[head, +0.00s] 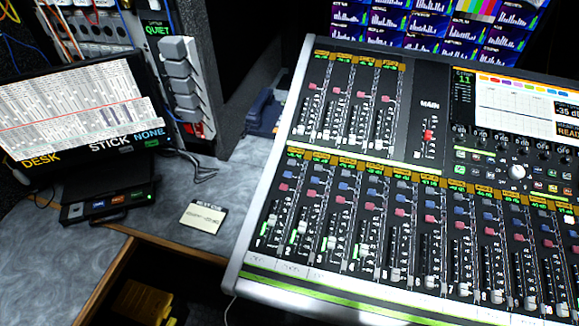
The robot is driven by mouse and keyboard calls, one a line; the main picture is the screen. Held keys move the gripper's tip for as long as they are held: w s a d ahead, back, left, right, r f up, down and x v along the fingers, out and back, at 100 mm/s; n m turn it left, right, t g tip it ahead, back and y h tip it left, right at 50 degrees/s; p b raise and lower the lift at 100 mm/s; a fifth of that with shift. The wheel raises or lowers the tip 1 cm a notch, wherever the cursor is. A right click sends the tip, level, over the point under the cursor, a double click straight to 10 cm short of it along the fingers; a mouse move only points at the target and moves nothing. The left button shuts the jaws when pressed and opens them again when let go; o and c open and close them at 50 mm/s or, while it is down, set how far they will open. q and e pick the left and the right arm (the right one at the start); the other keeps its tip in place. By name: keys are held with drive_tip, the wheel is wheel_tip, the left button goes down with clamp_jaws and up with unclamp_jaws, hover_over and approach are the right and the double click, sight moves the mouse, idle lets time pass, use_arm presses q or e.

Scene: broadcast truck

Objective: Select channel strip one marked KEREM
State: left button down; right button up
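The mixing console (243,235) fills the right side of the head view. Its lower bank has a row of channel strips with blue and red buttons and faders. The leftmost strip (277,215) of that bank is in full view. A white label strip (290,268) with small writing runs along the front edge below the faders; I cannot read the name KEREM on it. The console screen (510,100) shows a green "11" at its left. Neither of my grippers is in view.
A monitor (75,110) reading DESK, STICK, NONE stands at the left above a small black box (105,205). A paper card (203,217) lies on the grey desk (160,262). Below the desk edge is a dark opening with a yellow object (140,300). Screens (410,25) line the back.

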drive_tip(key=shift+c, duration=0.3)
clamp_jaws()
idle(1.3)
